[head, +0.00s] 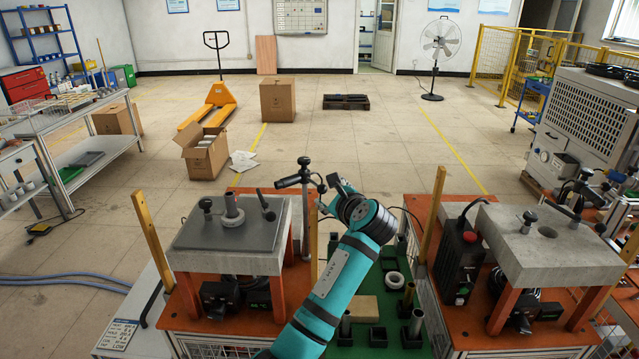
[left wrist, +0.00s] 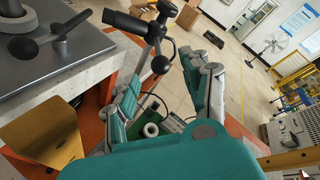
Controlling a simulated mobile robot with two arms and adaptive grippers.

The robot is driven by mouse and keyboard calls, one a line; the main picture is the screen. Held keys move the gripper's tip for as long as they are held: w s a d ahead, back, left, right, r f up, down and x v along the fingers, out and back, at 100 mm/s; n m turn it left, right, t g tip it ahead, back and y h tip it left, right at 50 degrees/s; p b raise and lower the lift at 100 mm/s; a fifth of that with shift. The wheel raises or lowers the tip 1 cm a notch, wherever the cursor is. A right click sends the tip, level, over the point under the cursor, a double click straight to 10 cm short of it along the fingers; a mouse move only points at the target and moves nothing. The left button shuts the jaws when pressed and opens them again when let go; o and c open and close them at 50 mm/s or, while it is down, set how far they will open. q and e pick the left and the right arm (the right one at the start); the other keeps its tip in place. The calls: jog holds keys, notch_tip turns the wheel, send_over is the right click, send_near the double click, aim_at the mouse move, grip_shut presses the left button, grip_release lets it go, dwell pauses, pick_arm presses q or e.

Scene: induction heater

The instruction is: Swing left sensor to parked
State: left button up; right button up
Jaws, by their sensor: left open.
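The left sensor is a black cylinder (head: 289,182) on a jointed grey post, at the right rear of the left heater's grey top plate (head: 205,250). In the left wrist view its black body (left wrist: 128,22) points left, and a dark ball knob (left wrist: 160,65) hangs below its joint. My left gripper (head: 328,192) is beside the sensor post, partly hidden by my wrist in the head view. In the left wrist view its two fingers (left wrist: 167,80) are apart, with the ball knob appearing between their tips. I cannot tell whether they touch it. My right gripper is not visible.
A wooden post (head: 153,245) stands at the left heater's left edge, another (head: 432,215) by the right heater. The right heater's plate (head: 545,245) has its own sensor behind it. Small black bins and a white ring (head: 394,280) lie between the heaters. Open floor lies behind.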

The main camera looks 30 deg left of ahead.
aim_at(323, 190)
pick_arm(q)
jog(key=p+x, duration=0.1)
jog(key=x, duration=0.6)
grip_shut()
dwell(0.5)
